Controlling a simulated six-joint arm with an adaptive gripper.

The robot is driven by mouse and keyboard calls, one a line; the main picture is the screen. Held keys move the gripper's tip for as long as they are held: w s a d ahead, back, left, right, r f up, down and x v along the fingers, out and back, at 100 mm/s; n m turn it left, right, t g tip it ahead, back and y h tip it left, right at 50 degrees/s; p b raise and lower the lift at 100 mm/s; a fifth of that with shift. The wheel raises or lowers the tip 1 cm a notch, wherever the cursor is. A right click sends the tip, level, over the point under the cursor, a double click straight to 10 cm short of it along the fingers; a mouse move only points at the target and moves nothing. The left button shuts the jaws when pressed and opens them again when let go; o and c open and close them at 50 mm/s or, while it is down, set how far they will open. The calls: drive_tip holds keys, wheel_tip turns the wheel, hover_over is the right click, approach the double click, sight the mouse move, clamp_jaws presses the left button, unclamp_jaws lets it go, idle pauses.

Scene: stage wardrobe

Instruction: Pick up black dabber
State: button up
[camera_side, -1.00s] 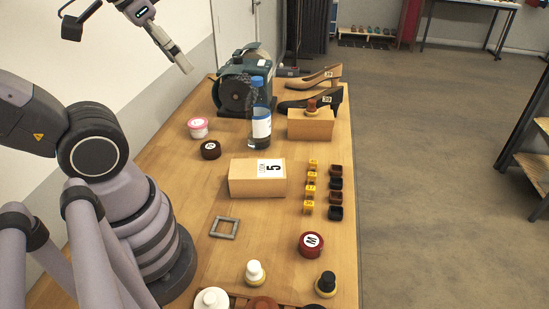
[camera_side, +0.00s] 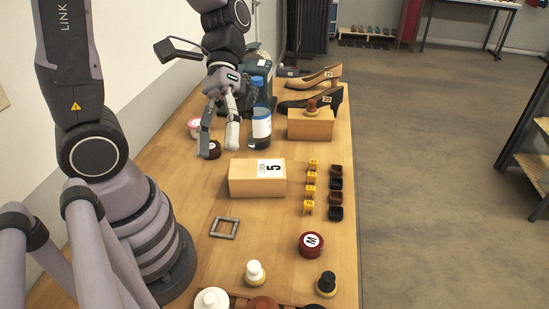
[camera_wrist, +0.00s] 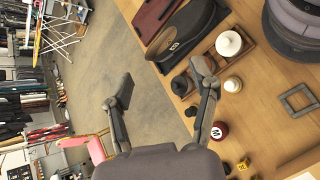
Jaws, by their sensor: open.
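A black dabber (camera_side: 326,284) with a pale yellowish base stands upright on the table near the front right edge. The wrist view shows it as a small dark knob (camera_wrist: 191,111) beside the right finger. Another dark knob (camera_wrist: 182,85) is at the tray's end, partly cut off in the side view.
A white dabber (camera_side: 254,272) and a dark red tin marked M (camera_side: 311,244) stand near the black dabber. A cardboard box (camera_side: 243,178), a grey square frame (camera_side: 224,228) and several small yellow and dark blocks lie between. A bottle (camera_side: 261,128) stands close to my gripper.

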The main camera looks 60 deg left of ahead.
drive_tip(key=w+d+f+n+t+h, duration=0.4)
drive_tip(key=w+d+f+n+h, duration=0.5)
drive_tip(key=n+h, duration=0.25)
drive_tip(key=n+t+y, duration=0.3)
drive_tip(key=n+t, duration=0.6)
approach(329, 276)
wheel_tip(329, 276, up, 7)
drive_tip(key=w+d, duration=0.1)
drive_tip(key=d, duration=0.1)
wheel_tip(329, 276, down, 7)
drive_tip(key=shift+d+r, duration=0.1)
drive_tip(key=shift+w+d+f, duration=0.15)
drive_tip(key=shift+d, duration=0.25)
drive_tip(key=shift+w+d+f, duration=0.15)
drive_tip(key=shift+d+f, duration=0.05)
drive_tip(key=shift+d, duration=0.2)
drive_tip(key=shift+x, duration=2.95)
drive_tip(key=shift+r, duration=0.1)
drive_tip(key=c, duration=1)
